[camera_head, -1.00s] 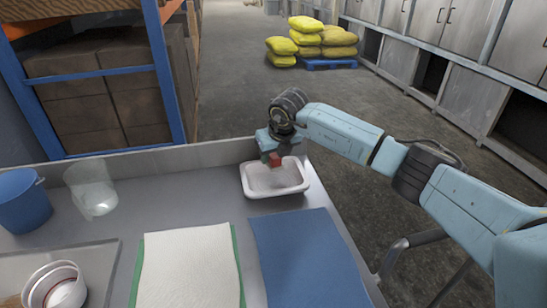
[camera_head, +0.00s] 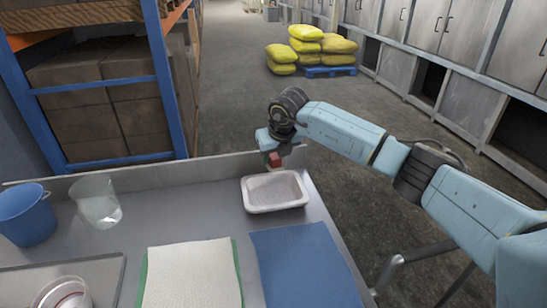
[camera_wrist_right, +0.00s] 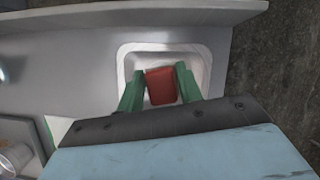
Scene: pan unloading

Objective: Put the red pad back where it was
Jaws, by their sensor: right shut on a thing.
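The red pad (camera_head: 275,160) is a small red block held in my right gripper (camera_head: 272,157). In the right wrist view the red pad (camera_wrist_right: 161,87) sits between the two green fingers, with the white tray (camera_wrist_right: 207,58) below it. The gripper is shut on the pad. In the head view the white tray (camera_head: 272,207) stands on the table's far right corner, and the pad appears just above its back rim, apart from it. The tray's inside looks empty in the head view. My left gripper is not in view.
A blue mat (camera_head: 302,262) and a white cloth on green (camera_head: 193,272) lie at the table's front. A blue bucket (camera_head: 27,215), a clear beaker (camera_head: 97,202) and a board with a white cup (camera_head: 62,294) are at left. A raised ledge (camera_head: 170,172) runs along the back.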

